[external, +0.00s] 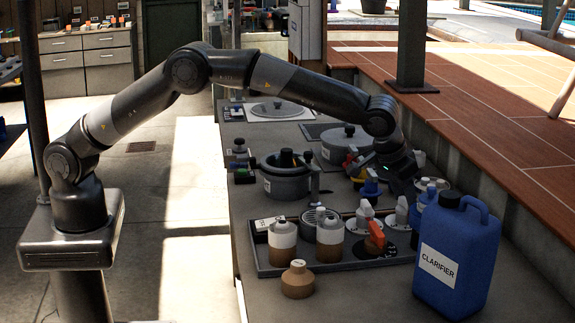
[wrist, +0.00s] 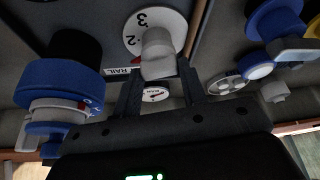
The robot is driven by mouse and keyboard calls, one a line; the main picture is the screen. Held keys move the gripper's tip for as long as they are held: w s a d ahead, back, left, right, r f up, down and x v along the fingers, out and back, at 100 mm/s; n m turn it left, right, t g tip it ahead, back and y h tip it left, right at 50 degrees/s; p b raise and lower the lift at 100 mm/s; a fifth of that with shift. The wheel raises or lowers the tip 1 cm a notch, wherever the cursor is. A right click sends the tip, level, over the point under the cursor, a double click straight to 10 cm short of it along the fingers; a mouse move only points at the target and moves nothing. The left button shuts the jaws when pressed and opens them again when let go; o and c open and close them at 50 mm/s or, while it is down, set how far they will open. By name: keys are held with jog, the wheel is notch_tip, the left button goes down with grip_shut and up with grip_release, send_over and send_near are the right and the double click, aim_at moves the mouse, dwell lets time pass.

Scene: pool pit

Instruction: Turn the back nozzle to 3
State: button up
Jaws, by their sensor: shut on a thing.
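A grey nozzle (wrist: 158,48) stands on a round white dial (wrist: 172,22) in the wrist view. The numbers 3 and 2 show on the dial's left side, with a red mark near its lower edge. My gripper (wrist: 158,82) is shut on the nozzle, with one dark finger on each side. In the external view my gripper (external: 401,187) points down at the right end of the tray, over a pale grey nozzle (external: 402,212). Another pale nozzle (external: 365,214) stands to its left. The exact pointer reading cannot be told.
A blue clarifier jug (external: 458,255) stands close at the right. An orange-handled valve (external: 375,237) and two brown-and-white bottles (external: 283,243) sit in the dark tray (external: 335,268). A lidded grey pot (external: 287,182) stands behind the tray. A blue knob (wrist: 62,82) is left of my fingers.

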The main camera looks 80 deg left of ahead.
jog(key=shift+m, duration=0.3)
jog(key=m, duration=0.1)
jog(key=m+h, duration=0.1)
jog(key=m, duration=0.1)
jog(key=shift+a+m+h, duration=0.2)
jog(key=shift+m+h, duration=0.1)
jog(key=m+h, duration=0.1)
jog(key=m, duration=0.2)
jog(key=shift+a+m, duration=0.1)
jog(key=shift+m, duration=0.2)
jog(key=m+g+h, duration=0.1)
jog(key=m, duration=0.2)
jog(key=shift+m, duration=0.3)
jog(key=shift+a+m+g+h, duration=0.1)
jog(key=shift+m+g+h, duration=0.55)
jog(key=shift+m, duration=1.15)
jog(key=o, duration=1)
